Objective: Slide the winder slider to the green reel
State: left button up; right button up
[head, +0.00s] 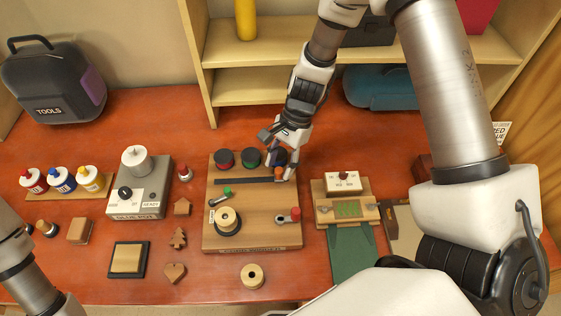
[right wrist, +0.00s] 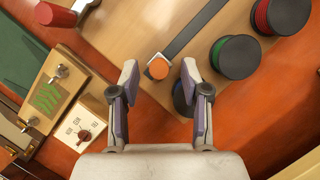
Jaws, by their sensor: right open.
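The winder board (head: 220,170) stands mid-table with a red reel (head: 224,158), a green reel (head: 250,158) and a blue reel (head: 278,156) along its back. A dark straight track (head: 240,181) runs in front of them. The orange-topped slider (head: 279,174) is at the track's right end, by the blue reel. My right gripper (head: 281,167) is open over that end. In the right wrist view the slider (right wrist: 158,67) shows between the two open fingertips (right wrist: 160,76); contact cannot be told. The green reel (right wrist: 236,57) is clear there; the blue reel (right wrist: 181,98) is partly hidden. My left gripper is out of view.
The board also carries a wooden spool (head: 227,221), a small green-handled lever (head: 220,194) and a red-knobbed crank (head: 293,214). A glue pot box (head: 150,190) stands left, a switch box (head: 342,183) right. A shelf (head: 255,82) rises behind.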

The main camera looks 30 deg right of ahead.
jog(key=shift+w+f, duration=0.15)
jog(key=shift+f, duration=0.15)
jog(key=shift+r, duration=0.15)
jog(key=shift+s+a+r, duration=0.1)
jog(key=shift+s+a, duration=0.05)
jog(key=shift+s, duration=0.2)
grip_shut()
jog(key=shift+w, duration=0.1)
